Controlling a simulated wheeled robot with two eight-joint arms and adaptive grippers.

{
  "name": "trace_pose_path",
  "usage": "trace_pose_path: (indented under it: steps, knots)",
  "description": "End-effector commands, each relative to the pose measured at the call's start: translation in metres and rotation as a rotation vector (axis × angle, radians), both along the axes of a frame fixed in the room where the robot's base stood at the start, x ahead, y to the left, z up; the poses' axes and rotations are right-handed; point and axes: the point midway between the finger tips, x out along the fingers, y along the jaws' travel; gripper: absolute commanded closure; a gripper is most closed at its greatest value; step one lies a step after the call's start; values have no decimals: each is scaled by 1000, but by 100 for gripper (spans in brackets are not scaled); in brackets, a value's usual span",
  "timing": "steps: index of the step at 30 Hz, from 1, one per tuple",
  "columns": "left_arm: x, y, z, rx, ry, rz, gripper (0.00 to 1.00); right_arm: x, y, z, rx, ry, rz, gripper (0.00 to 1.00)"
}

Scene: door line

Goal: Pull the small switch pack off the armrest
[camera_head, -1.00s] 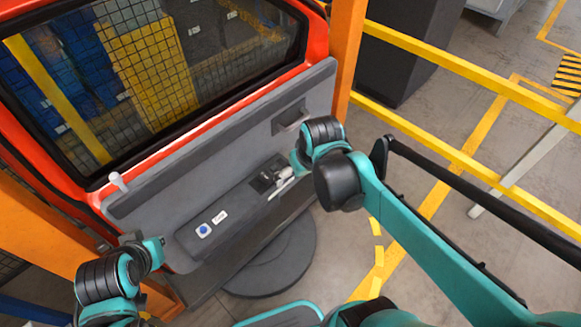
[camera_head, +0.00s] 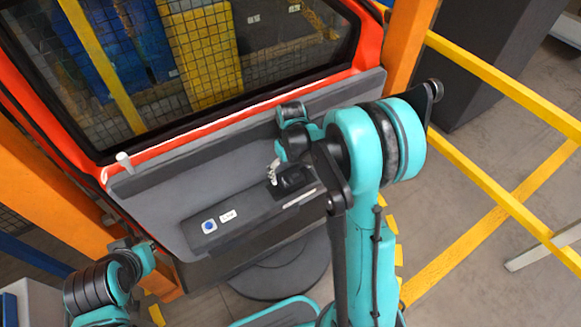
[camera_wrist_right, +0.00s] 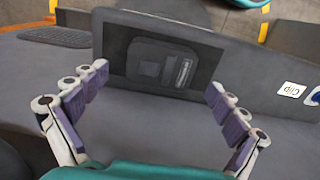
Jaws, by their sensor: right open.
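The switch pack (camera_head: 292,180) is a small dark block on the grey armrest (camera_head: 250,212) of the door panel. In the right wrist view the switch pack (camera_wrist_right: 118,62) is a dark rectangular block with an inset panel and a pale slot. My right gripper (camera_wrist_right: 158,84) is open, its purple-padded fingers at either side of the block's near edge. I cannot tell whether they touch it. In the head view my right gripper (camera_head: 274,174) is at the pack, partly hidden by my arm. My left gripper (camera_head: 152,250) is at the panel's lower left, its fingers unclear.
A blue button (camera_head: 209,226) and white label (camera_head: 228,215) sit left of the pack on the armrest. A white peg (camera_head: 124,161) stands at the panel's upper left. Yellow rails (camera_head: 500,90) run along the right. A dark round base (camera_head: 275,275) is below.

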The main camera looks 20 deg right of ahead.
Motion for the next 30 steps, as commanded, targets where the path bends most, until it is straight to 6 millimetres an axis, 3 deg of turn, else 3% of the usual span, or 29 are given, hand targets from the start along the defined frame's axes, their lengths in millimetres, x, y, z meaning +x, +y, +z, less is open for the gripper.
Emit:
trace_pose_path:
  steps: [6, 15, 16, 22, 24, 25, 30]
  knots:
    - [0, 0, -10, 0, 0, 0, 100, 0, 0, -23, 0, -1, 0, 3]
    - [0, 0, -10, 0, 0, 0, 100, 0, 0, -25, 0, -1, 0, 3]
    - [0, 0, -10, 0, 0, 0, 100, 0, 0, -25, 0, -1, 0, 5]
    - [0, 0, -10, 0, 0, 0, 100, 0, 0, -25, 0, -1, 0, 57]
    - [0, 0, -10, 0, 0, 0, 100, 0, 0, -25, 0, -1, 0, 57]
    - [0, 0, -10, 0, 0, 0, 100, 0, 0, -25, 0, -1, 0, 30]
    - [0, 0, -10, 0, 0, 0, 100, 0, 0, -25, 0, -1, 0, 75]
